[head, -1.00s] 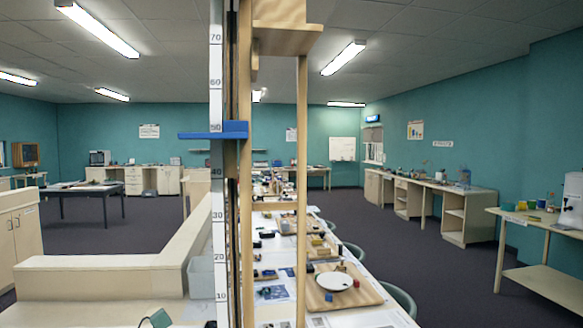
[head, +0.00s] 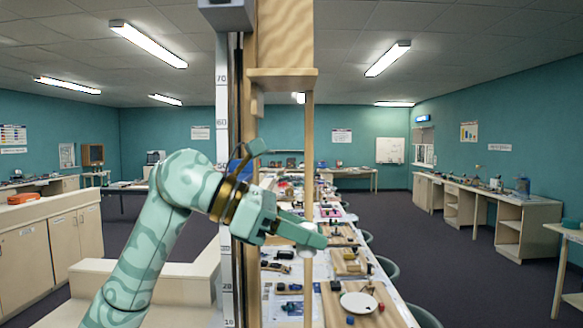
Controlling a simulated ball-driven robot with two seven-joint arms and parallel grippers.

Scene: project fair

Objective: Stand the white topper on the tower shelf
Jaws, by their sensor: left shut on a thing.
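The wooden tower (head: 308,140) rises in front of me, with a thin post and a tall board. Its small wooden shelf (head: 283,74) juts out near the top of the view. My left gripper (head: 306,230) is in front of the tower's lower part, well below the shelf. It is shut on a small whitish thing, which looks like the white topper (head: 309,226). The fingers hide most of it, so its shape and tilt are unclear. My right gripper is not in view.
A measuring scale (head: 222,90) stands beside the tower, with a blue slider (head: 237,172) partly behind my arm. A long table beyond holds boards, small parts and a white plate (head: 358,302). Benches line the right wall. The space around the shelf looks free.

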